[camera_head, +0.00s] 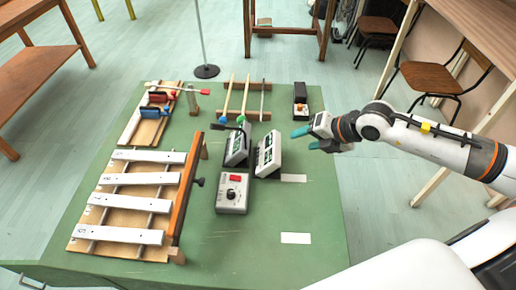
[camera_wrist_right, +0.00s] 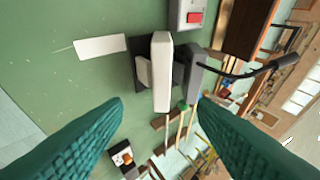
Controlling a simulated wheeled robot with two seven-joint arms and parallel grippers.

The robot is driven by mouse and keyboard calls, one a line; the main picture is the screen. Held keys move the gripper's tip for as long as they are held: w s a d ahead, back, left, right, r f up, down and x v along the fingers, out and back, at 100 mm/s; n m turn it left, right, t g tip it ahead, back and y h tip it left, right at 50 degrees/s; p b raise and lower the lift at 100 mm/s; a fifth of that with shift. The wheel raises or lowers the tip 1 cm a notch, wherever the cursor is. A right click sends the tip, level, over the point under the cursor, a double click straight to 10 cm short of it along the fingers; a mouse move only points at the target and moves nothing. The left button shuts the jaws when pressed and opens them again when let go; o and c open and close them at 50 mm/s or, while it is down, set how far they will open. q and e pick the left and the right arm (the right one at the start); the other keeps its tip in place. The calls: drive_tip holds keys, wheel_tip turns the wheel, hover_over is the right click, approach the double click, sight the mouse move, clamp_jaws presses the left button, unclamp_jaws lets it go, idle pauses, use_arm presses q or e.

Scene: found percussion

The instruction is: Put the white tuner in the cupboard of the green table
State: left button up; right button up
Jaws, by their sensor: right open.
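The white tuner (camera_head: 268,154) stands tilted on the green table (camera_head: 215,262), its dark screen facing left, beside a similar greyer device (camera_head: 237,147). In the right wrist view the white tuner (camera_wrist_right: 161,72) stands upright in the picture, with the greyer device (camera_wrist_right: 191,68) just right of it. My right gripper (camera_head: 308,138) has teal fingers, open and empty. It is to the right of the white tuner and apart from it. In the right wrist view the tuner lies beyond the gap between the fingers (camera_wrist_right: 160,125). The table's cupboard interior is hidden. My left gripper is out of view.
A grey box with a red button (camera_head: 232,194) is in front of the tuners. A xylophone (camera_head: 130,205) fills the table's left side. Wooden stands with sticks (camera_head: 244,100) and a small black box (camera_head: 300,98) are behind. The table's front right is bare except for a white card (camera_head: 296,238).

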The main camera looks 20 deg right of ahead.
sight(278, 147)
drive_tip(key=shift+a+p+x, duration=0.1)
drive_tip(key=shift+p+x, duration=0.5)
drive_tip(key=shift+x, duration=2.35)
drive_tip(key=shift+a+p+x, duration=0.15)
drive_tip(key=shift+p+x, duration=0.4)
drive_tip(key=shift+x, duration=2.35)
drive_tip(key=shift+s+r, duration=0.1)
drive_tip(key=c, duration=1.1)
clamp_jaws()
drive_tip(key=shift+r, duration=0.6)
wheel_tip(278, 147, up, 17)
drive_tip(key=b, duration=0.2)
